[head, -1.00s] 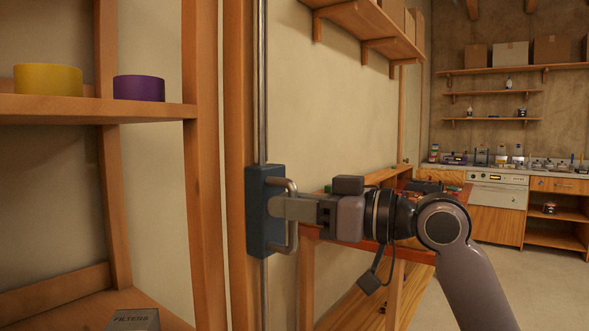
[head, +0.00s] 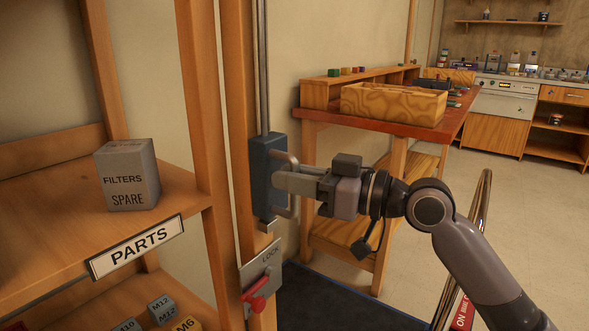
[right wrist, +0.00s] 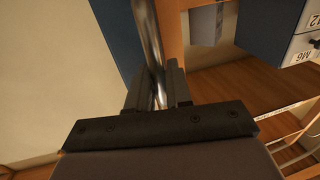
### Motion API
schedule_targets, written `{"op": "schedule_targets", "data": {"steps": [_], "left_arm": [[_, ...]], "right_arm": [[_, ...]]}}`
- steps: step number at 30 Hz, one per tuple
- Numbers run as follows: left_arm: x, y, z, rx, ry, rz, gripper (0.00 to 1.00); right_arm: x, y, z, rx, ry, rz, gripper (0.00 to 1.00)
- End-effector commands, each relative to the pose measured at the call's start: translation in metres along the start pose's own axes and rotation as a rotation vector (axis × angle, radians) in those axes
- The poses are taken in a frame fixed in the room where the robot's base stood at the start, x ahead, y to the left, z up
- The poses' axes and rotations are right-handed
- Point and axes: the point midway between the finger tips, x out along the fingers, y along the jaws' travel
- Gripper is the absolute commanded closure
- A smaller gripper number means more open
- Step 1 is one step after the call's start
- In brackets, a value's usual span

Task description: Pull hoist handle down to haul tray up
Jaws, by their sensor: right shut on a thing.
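The hoist handle is a grey metal D-shaped bar (head: 293,172) on a dark blue block (head: 263,177), which sits on a vertical metal rod beside a wooden post. My right gripper (head: 285,182) is shut on the bar. In the right wrist view, the bar (right wrist: 150,40) runs between the two fingers (right wrist: 157,88), with the blue block (right wrist: 118,28) behind. The block's lower end is just above a metal plate marked LOCK (head: 262,262) with a red lever (head: 260,291). I cannot make out the hoist's tray for sure. My left gripper is out of view.
Wooden shelves with a PARTS label (head: 137,247) and a grey FILTERS box (head: 127,175) stand close on the left. A red-topped workbench (head: 375,127) carrying a wooden box (head: 394,104) is behind my right arm. Open floor lies to the right.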

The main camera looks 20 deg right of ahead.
Motion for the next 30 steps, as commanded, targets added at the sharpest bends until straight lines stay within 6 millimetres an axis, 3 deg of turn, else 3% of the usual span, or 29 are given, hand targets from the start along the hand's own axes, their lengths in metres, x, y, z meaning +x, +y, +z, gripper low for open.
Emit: {"op": "schedule_targets", "data": {"steps": [1, 11, 12, 13, 23, 30], "left_arm": [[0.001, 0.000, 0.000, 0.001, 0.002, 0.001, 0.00], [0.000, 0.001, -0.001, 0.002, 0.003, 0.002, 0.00], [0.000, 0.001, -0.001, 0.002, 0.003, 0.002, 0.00], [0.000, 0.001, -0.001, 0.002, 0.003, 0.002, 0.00], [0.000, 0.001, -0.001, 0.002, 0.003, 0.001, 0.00], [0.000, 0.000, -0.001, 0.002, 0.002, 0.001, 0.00]], "right_arm": [[0.001, -0.002, 0.007, 0.003, -0.013, -0.006, 1.00], [0.001, -0.002, 0.009, 0.005, -0.017, -0.006, 1.00], [0.001, -0.002, 0.009, 0.005, -0.017, -0.006, 0.74], [0.001, -0.002, 0.009, 0.005, -0.016, -0.006, 0.66], [-0.001, 0.000, 0.005, 0.001, -0.007, -0.001, 0.66], [-0.029, 0.000, 0.006, -0.001, -0.011, 0.001, 0.66]]}}
